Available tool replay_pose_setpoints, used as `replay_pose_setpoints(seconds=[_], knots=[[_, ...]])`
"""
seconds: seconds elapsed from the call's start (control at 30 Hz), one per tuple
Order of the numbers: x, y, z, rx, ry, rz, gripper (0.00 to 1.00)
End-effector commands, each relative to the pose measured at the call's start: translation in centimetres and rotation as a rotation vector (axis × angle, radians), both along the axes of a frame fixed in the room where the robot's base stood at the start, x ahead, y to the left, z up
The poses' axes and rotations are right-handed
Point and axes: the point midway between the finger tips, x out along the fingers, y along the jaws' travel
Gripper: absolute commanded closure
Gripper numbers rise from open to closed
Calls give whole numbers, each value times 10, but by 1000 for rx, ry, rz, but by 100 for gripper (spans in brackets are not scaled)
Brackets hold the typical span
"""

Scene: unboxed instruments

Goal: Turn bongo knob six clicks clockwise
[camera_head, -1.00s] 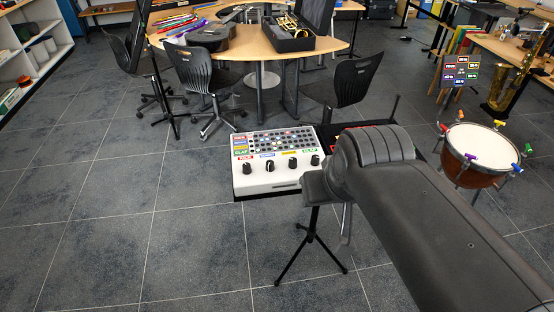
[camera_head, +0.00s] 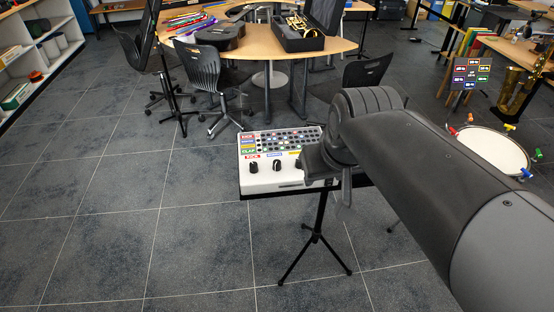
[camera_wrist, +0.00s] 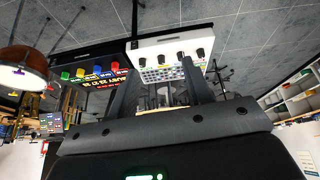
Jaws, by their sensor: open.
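A white drum machine (camera_head: 262,183) with black knobs along its front edge and rows of small buttons stands on a black stand. My arm hides the machine's right part there. In the wrist view, the machine (camera_wrist: 171,44) with its row of knobs lies beyond the fingertips of my gripper (camera_wrist: 160,70). My gripper is open and empty, with no visible contact with a knob.
A black device (camera_wrist: 88,52) with coloured buttons sits beside the machine in the wrist view. A drum (camera_head: 490,150) stands at right. Chairs (camera_head: 214,75) and a wooden table (camera_head: 262,48) are behind. The floor at front left is clear.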

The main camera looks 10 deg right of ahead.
Motion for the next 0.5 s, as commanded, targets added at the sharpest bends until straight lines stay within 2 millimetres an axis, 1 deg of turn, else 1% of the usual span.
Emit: replay_pose_setpoints(seconds=[0.03,0.13,0.27,0.37,0.5], knots=[[15,2,1,-8,25,23,54],[42,5,3,-25,64,69,54],[78,10,1,-46,116,132,54],[106,15,-4,-61,156,179,54],[145,22,-17,-82,210,248,54]])
